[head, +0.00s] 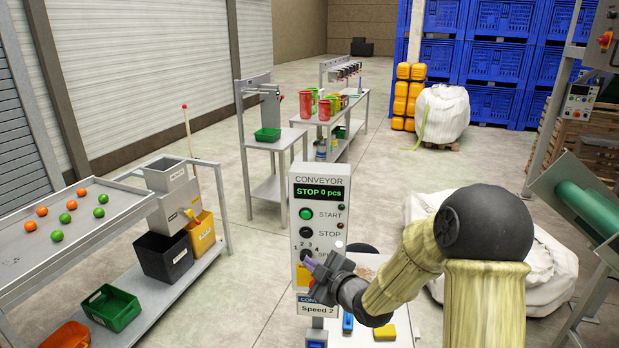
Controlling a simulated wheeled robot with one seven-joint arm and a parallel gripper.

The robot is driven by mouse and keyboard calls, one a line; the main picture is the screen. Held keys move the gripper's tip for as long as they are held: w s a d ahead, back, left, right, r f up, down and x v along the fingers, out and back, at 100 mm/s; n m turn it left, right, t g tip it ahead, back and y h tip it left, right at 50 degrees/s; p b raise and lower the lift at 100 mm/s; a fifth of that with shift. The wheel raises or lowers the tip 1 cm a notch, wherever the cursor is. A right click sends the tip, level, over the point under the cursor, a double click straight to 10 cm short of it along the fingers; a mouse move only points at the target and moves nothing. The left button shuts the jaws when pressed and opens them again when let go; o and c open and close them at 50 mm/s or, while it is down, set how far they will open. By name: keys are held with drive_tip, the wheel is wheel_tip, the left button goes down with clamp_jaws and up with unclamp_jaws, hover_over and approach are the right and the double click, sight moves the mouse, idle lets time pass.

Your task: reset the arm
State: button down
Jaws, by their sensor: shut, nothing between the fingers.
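My arm rises from the lower right of the head view and bends over at a dark round joint. Its end, my gripper (312,262), is shut and empty. It is in front of the speed dial area of the conveyor control box (320,184) and hides part of the dial. I cannot tell whether the fingertips touch the dial. The box's screen reads "STOP 0 pcs". A green START button (306,214) and a black STOP button (306,233) show above my gripper. A lower label reads "Speed 2".
A sorting table (70,262) with orange and green balls stands left, with black, yellow and green bins by it. A bench with red and green containers is behind. White sacks (545,262) lie right of my arm. Open floor (262,300) shows left of the box.

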drive_tip(key=s+d+f+m+g+h, duration=0.1)
drive_tip(key=s+d+m+g+h, duration=0.2)
drive_tip(key=s+d+m, duration=0.2)
drive_tip(key=s+d+f+m+g+h, duration=0.2)
drive_tip(key=s+d+m, duration=0.3)
drive_tip(key=s, duration=0.6)
drive_tip(key=s+d+f+m+g+h, duration=0.1)
drive_tip(key=s+d+m+g+h, duration=0.2)
drive_tip(key=s+d+m+g, duration=0.2)
drive_tip(key=s+m, duration=0.1)
drive_tip(key=s, duration=0.2)
drive_tip(key=shift+s+f+h, duration=0.15)
drive_tip(key=shift+s+h, duration=0.05)
drive_tip(key=shift+h, duration=0.2)
idle(0.4)
